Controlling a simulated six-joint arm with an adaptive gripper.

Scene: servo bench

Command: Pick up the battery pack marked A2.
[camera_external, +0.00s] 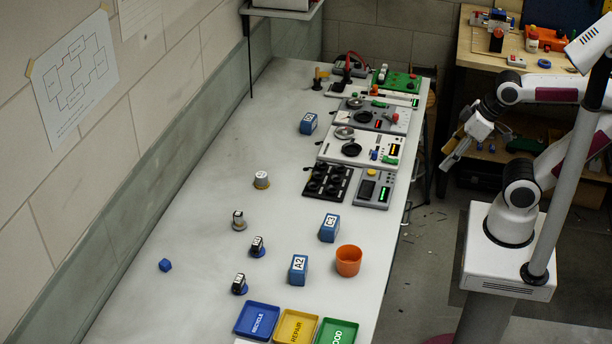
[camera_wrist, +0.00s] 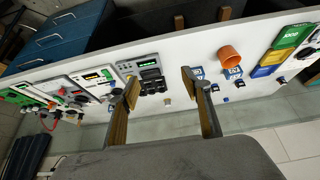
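The battery pack marked A2 (camera_external: 298,269) is blue with a white label and stands on the white bench, left of the orange cup and above the trays in the external view. A similar blue pack marked C3 (camera_external: 329,228) stands a little farther along. Another blue pack (camera_external: 308,123) is near the far end; its label is hard to read. My gripper (camera_external: 457,147) is off the right side of the bench, well away from A2. In the wrist view my gripper (camera_wrist: 160,86) has its two fingers wide apart with nothing held. A blue pack (camera_wrist: 233,73) shows beside the cup there, label unreadable.
An orange cup (camera_external: 348,261) stands close right of A2. Blue (camera_external: 249,331), yellow and green trays lie at the front. Several small dark parts and a blue cube (camera_external: 165,265) are to the left. Instrument panels (camera_external: 350,148) fill the far right side.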

